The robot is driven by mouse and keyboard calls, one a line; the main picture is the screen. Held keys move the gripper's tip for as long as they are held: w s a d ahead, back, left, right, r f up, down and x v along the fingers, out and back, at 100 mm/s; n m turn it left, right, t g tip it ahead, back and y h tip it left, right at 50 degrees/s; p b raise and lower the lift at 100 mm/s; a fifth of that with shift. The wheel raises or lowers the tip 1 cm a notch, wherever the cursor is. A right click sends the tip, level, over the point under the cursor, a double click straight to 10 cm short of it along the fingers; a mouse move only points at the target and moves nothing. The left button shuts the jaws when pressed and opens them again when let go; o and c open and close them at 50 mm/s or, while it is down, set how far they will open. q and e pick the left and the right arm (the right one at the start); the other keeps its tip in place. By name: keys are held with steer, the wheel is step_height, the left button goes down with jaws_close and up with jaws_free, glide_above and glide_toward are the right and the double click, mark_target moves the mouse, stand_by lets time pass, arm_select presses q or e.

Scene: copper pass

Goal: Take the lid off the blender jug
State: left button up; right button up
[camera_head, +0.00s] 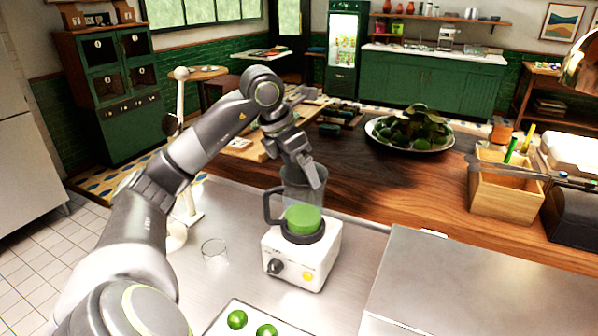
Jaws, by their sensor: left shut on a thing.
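The blender (301,255) has a white base and stands on the steel counter. Its clear jug (296,197) is upright on the base, with a dark handle on the left and green liquid in the lower part. My left gripper (308,175) points down at the top of the jug and is shut on the lid. The lid is mostly hidden by the fingers, and I cannot tell whether it still touches the jug rim. My right gripper is out of view.
A small clear glass (214,250) stands left of the blender, and a white tray (238,309) with green limes lies in front. A leafy fruit platter (380,140), cutting boards (262,152) and a wooden caddy (503,192) stand on the wooden counter. A raised steel surface (470,290) is at right.

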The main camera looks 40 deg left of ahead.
mark_target(297, 173)
arm_select(q)
step_height(297, 173, up, 6)
steer(key=shift+b, duration=0.3)
step_height(297, 173, up, 2)
steer(key=shift+r+p, duration=0.1)
steer(key=shift+p, duration=0.8)
steer(key=shift+r+p, duration=0.35)
steer(key=shift+r, duration=0.05)
